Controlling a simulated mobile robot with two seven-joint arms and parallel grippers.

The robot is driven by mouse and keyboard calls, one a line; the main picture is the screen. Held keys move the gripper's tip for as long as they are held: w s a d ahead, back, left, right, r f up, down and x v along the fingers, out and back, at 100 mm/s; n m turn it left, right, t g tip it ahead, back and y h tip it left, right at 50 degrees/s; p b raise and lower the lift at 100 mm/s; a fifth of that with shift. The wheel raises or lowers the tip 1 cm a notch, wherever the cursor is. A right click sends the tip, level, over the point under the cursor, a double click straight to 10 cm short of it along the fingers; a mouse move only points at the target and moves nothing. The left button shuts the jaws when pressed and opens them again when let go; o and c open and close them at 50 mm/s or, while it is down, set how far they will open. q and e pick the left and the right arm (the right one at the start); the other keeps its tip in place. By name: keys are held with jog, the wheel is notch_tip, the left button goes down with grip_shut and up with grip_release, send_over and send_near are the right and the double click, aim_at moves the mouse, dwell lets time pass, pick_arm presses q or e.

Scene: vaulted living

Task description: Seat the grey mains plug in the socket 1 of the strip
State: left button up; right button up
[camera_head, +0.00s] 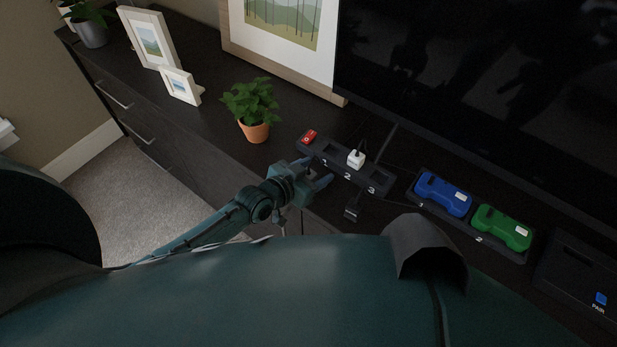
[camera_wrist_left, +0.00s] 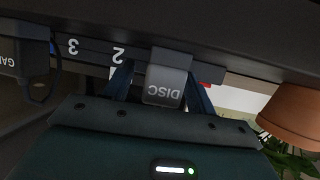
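The grey plug (camera_wrist_left: 166,82), marked DISC, shows between the fingers of my left gripper (camera_wrist_left: 160,88) in the left wrist view, which is upside down. A gap shows on its left side, so the fingers look open around it. It appears in front of the strip, near socket 1. In the head view my left gripper (camera_head: 318,173) is at the strip's front edge by the 1, fingers apart; the plug is hard to make out there. The strip (camera_head: 365,183) has a red switch (camera_head: 309,136) and a white plug (camera_head: 356,158) in socket 2. My right gripper is out of view.
A dark plug (camera_head: 352,210) stands in front of socket 3; it also shows in the wrist view (camera_wrist_left: 22,52). A potted plant (camera_head: 254,128) stands left of the strip. A dock with blue (camera_head: 442,194) and green (camera_head: 502,228) devices is to the right. The television is behind.

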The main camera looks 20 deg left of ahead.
pick_arm(q)
jog(key=c, duration=1.1)
